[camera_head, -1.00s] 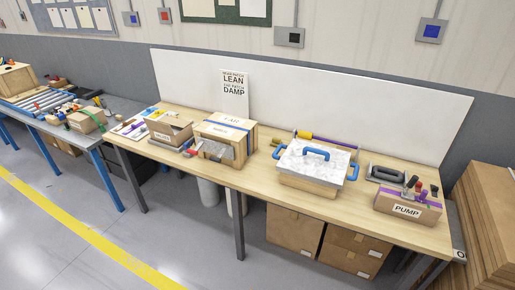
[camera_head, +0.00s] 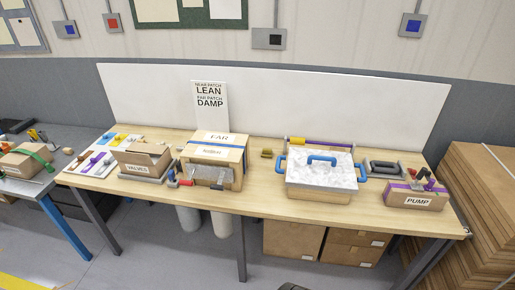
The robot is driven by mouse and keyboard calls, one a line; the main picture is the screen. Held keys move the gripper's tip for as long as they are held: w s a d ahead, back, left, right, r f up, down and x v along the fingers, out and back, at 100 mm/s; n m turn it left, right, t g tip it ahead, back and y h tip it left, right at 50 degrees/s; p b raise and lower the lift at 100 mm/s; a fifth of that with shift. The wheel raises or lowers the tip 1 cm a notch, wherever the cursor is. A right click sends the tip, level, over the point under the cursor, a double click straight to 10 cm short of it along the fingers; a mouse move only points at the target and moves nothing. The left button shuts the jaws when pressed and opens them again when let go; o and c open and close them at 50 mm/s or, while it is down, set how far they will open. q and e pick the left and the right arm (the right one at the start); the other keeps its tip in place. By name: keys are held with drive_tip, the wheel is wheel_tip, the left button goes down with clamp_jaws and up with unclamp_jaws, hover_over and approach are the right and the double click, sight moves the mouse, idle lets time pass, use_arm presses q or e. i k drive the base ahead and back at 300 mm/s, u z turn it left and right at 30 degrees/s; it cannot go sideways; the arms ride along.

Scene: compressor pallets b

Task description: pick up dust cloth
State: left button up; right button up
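I cannot make out with certainty which thing is the dust cloth. A small yellow item (camera_head: 122,138) lies at the left end of the wooden workbench (camera_head: 262,205), too small to tell if it is cloth. A small olive item (camera_head: 267,153) lies between the FAR box and the marble-topped box. A grey patch (camera_head: 212,174) shows on the front of the FAR box (camera_head: 217,152). Neither of my grippers is in view; only a small dark shape shows at the bottom edge.
A VALVES carton (camera_head: 142,157) stands left. A marble-patterned box (camera_head: 320,166) with blue handles stands right of centre, and a PUMP box (camera_head: 415,196) at the right end. A white sign (camera_head: 209,106) leans behind. Stacked cardboard (camera_head: 485,200) stands right. The bench's front middle is clear.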

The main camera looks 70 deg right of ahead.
sight(266, 152)
drive_tip(key=z, duration=0.35)
drive_tip(key=i, duration=1.45)
drive_tip(key=z, duration=1.45)
drive_tip(key=i, duration=0.85)
drive_tip(key=z, duration=1.25)
drive_tip(key=i, duration=0.25)
drive_tip(key=z, duration=0.2)
